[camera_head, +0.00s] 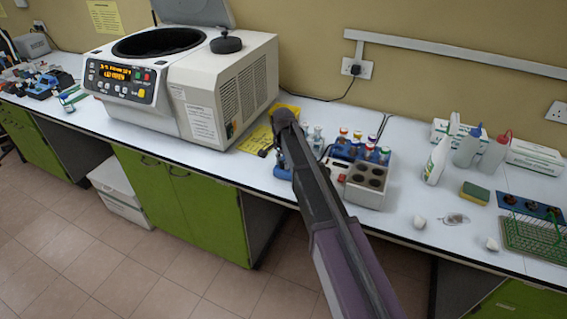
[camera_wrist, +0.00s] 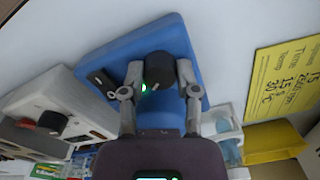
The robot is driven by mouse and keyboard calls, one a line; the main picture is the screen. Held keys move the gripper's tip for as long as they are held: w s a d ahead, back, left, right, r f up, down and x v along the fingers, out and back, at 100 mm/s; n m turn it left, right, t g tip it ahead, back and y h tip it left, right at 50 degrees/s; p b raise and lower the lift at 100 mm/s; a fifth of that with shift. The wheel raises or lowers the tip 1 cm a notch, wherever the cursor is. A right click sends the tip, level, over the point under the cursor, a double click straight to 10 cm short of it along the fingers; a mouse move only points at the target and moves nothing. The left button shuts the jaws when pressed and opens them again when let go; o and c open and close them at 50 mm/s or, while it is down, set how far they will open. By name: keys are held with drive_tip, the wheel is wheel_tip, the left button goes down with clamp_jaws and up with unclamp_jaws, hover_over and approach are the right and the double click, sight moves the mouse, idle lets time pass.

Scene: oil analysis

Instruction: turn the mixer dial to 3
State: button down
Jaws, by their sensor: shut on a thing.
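The mixer (camera_wrist: 120,52) is a blue device with a dark switch and a small green light on its face. Its black round dial (camera_wrist: 158,66) sits between the fingertips of my gripper (camera_wrist: 159,75), which is shut on it, one finger on each side. A small pale mark shows at the dial's lower edge; I cannot read any scale numbers. In the head view the mixer (camera_head: 282,172) is mostly hidden behind my arm, with only a bit of blue showing. My gripper's fingers cannot be made out clearly there.
A white block with round wells (camera_head: 366,182) and capped vials stands just right of my arm. The large centrifuge (camera_head: 205,110) stands to the left. A yellow sheet (camera_wrist: 282,85) lies beside the mixer. Bottles (camera_head: 437,160) and a green rack (camera_head: 530,240) stand further right.

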drive_tip(key=shift+s+m, duration=0.1)
drive_tip(key=shift+m, duration=0.8)
drive_tip(key=c, duration=0.6)
unclamp_jaws()
